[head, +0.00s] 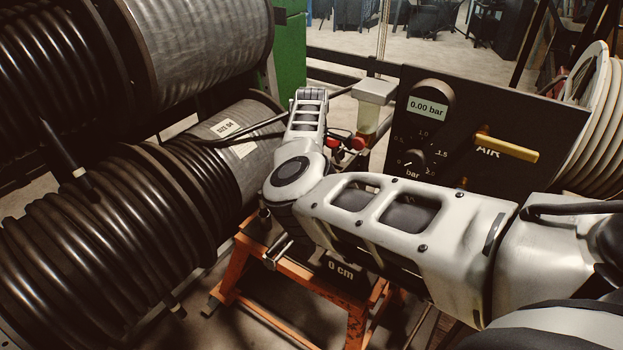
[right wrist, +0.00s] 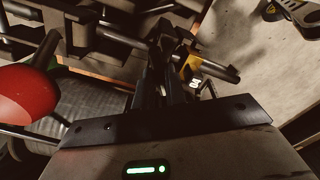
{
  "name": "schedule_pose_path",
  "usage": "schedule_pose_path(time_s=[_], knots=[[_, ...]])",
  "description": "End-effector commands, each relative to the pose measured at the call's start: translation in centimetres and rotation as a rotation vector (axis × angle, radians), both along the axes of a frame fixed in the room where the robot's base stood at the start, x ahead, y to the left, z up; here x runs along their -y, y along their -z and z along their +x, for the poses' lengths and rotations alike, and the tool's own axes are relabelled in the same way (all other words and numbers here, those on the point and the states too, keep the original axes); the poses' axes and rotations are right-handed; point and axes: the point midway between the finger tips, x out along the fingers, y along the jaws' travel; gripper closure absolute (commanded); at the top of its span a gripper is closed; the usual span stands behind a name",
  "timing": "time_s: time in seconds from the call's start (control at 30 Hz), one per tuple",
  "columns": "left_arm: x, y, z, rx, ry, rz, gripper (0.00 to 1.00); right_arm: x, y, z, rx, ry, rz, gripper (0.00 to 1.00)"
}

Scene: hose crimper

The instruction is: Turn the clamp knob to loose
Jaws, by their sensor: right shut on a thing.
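My right arm comes in from the right in the head view and covers the middle of the bench. The right gripper's fingers are hidden there. In the right wrist view the right gripper (right wrist: 174,75) is shut on a dark part at its fingertips, which looks like the clamp knob. A dark bar (right wrist: 222,70) sticks out to the right beside the fingertips. The knob's shape and turn position are mostly hidden. A red ball-shaped handle (right wrist: 26,96) stands left of the gripper, apart from it. My left gripper is not in view.
Large hose reels (head: 85,240) fill the left. A black panel (head: 470,150) reading 0.00 bar, with a yellow air lever (head: 507,146), stands right. An orange stand (head: 355,328) with a "0 cm" display (head: 341,271) is below my arm.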

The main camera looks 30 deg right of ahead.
Motion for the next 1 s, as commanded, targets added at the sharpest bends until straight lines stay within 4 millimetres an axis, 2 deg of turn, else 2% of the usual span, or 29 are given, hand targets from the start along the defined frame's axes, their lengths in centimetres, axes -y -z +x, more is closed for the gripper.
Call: schedule_pose_path(time_s=[0.27, 1.0], knots=[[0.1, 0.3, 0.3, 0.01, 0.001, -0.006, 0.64, 0.0, 0.1, 0.0, 0.001, -0.196, 0.0, 1.0], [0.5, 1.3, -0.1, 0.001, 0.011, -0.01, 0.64, 0.0, 0.0, 0.0, 0.001, -0.899, -0.001, 1.0]])
